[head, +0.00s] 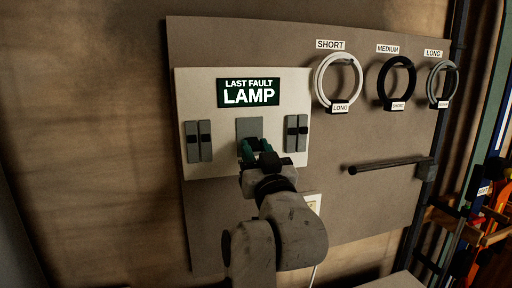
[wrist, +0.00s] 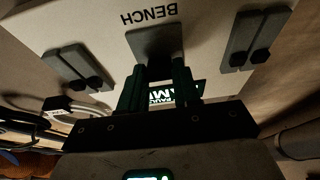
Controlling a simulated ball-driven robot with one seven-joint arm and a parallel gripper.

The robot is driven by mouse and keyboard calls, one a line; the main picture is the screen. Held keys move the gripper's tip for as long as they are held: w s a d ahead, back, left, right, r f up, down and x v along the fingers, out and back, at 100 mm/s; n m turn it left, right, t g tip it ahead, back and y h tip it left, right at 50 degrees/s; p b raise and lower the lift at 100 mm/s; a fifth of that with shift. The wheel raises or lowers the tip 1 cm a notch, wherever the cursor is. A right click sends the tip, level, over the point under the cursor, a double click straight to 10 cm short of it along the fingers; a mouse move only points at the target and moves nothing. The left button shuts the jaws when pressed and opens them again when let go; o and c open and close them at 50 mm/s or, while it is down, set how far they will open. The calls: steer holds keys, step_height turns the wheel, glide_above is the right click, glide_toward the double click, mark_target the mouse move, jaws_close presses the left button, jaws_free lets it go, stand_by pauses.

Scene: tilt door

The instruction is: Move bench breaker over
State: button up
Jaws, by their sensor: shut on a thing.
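The bench breaker (head: 249,127) is a grey plate in the middle of a pale panel, between two pairs of narrower breakers. It also shows in the wrist view (wrist: 152,42), beside an upside-down BENCH label (wrist: 163,16). My gripper (head: 257,152) is at the lower part of this breaker, shut on its lever. In the wrist view my gripper's dark green fingers (wrist: 156,78) reach to the plate's edge. The fingers hide the lever, so I cannot tell its position.
A lit sign (head: 249,92) reads LAST FAULT LAMP. Paired breakers with black levers stand left (head: 199,141) and right (head: 296,133). Cable loops (head: 338,57) hang at the upper right. A dark rod (head: 388,165) sticks out below them.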

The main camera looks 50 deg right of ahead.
mark_target(250, 137)
step_height(250, 137, up, 2)
steer(key=g+y+p, duration=0.1)
steer(key=g+p, duration=0.1)
steer(key=p, duration=0.3)
steer(key=shift+s+r+p, duration=0.1)
steer(key=shift+p, duration=0.3)
steer(key=r+g+y+p, duration=0.1)
steer(key=g+y+p, duration=0.1)
steer(key=p, duration=0.4)
steer(key=shift+r+p, duration=0.15)
steer(key=shift+p, duration=0.25)
steer(key=g+y+p, duration=0.1)
steer(key=p, duration=0.1)
steer(key=shift+r+g+p, duration=0.15)
steer(key=shift+g+p, duration=0.2)
steer(key=shift+g, duration=0.05)
steer(key=shift+w+d+r+g+y+p, duration=0.1)
steer(key=shift+w+g+y+p, duration=0.15)
steer(key=shift+g, duration=0.2)
steer(key=shift+d+r+g+y+p, duration=0.1)
steer(key=shift+g+y+p, duration=0.05)
steer(key=shift+g+y, duration=0.25)
steer(key=shift+a, duration=0.1)
steer(key=o, duration=1.1)
steer(key=shift+c, duration=0.2)
